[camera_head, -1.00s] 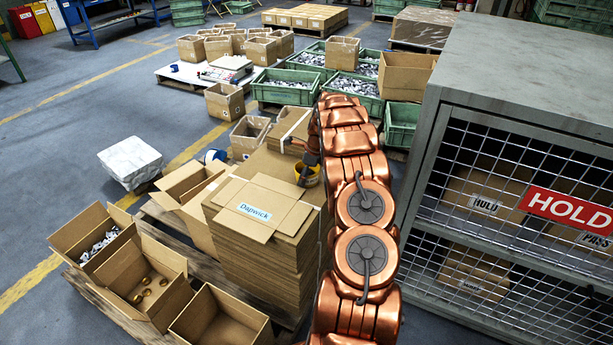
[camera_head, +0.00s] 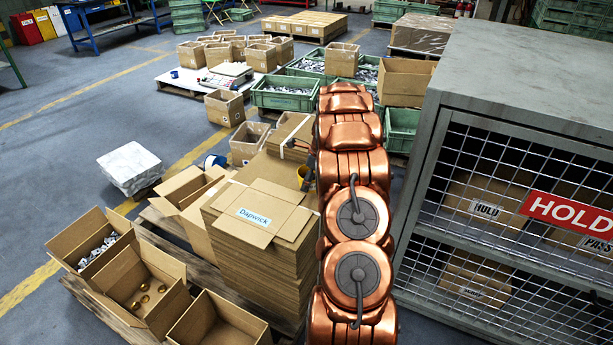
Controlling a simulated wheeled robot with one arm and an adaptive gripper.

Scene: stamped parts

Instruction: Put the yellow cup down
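The yellow cup (camera_head: 302,175) shows as a small patch just left of my copper arm, behind the tall stack of flat cardboard. Its right side is hidden by my arm. A dark part of my gripper (camera_head: 311,166) shows at the arm's left edge, right beside the cup. The fingertips are mostly hidden behind the arm, so I cannot see whether they hold the cup or whether the cup touches the surface below it.
The flat cardboard stack (camera_head: 262,250) stands before the cup. Open boxes (camera_head: 150,290) are at front left. A blue mug-like thing (camera_head: 213,161) is left of the cup. A grey mesh cabinet (camera_head: 520,90) stands close on the right.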

